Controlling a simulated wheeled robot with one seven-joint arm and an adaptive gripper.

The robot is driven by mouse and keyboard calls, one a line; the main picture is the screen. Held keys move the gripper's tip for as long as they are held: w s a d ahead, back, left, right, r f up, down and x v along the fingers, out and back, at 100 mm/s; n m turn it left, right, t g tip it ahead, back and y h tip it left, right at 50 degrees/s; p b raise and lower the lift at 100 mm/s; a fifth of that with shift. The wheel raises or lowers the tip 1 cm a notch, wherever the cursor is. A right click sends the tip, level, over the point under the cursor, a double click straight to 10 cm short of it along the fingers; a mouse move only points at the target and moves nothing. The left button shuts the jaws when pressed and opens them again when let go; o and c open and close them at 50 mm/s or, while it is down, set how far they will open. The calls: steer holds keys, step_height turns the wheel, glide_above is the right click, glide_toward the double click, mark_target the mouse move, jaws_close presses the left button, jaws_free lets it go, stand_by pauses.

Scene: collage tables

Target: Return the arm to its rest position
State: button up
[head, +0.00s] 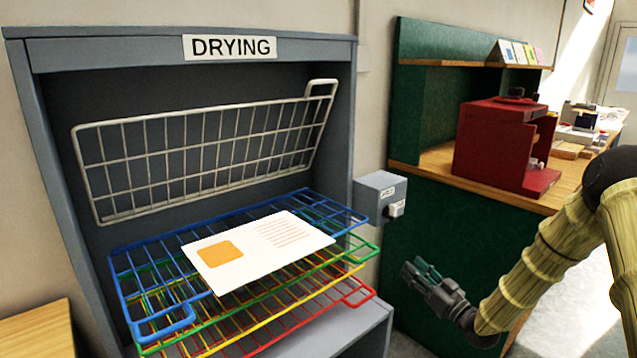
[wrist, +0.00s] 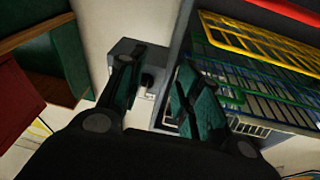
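My gripper (head: 424,272) is at the end of my arm, in front of the green side panel and to the right of the drying rack in the head view. In the wrist view my gripper (wrist: 152,92) shows two dark fingers with teal pads, set apart with nothing between them. My arm comes in from the right edge of the head view, wrapped in a yellow-green ribbed cover. The gripper is apart from the rack and the panel as far as I can see.
A grey DRYING cabinet (head: 366,130) holds coloured wire racks, with a white printed sheet (head: 262,262) on the blue top rack (head: 130,282). A white rack (head: 205,160) is tilted up. A grey switch box (head: 372,190) and a red machine (head: 490,145) on a wooden counter stand nearby.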

steer(key=s+a+f+m+g+h, duration=0.25)
steer(key=s+f, duration=0.35)
steer(key=f, duration=0.4)
steer(key=s+a+f+m+g+h, duration=0.1)
steer(key=s+a+f+g+h, duration=0.4)
steer(key=f, duration=0.6)
steer(key=s+a+f+m+g, duration=0.1)
steer(key=s+f+g, duration=0.1)
steer(key=s+f, duration=0.5)
steer(key=s+a+f+m+g, duration=0.1)
steer(key=s+f, duration=0.2)
steer(key=s, duration=0.8)
steer(key=s+d+f+g+h, duration=0.1)
steer(key=s+f+g+h, duration=0.15)
steer(key=s, duration=0.95)
steer(key=s+f+g+h, duration=0.1)
steer(key=s+g, duration=0.3)
steer(key=s, duration=0.8)
step_height(320, 180, up, 15)
steer(key=p, duration=1.5)
steer(key=shift+s+d, duration=0.25)
steer(key=shift+s, duration=0.1)
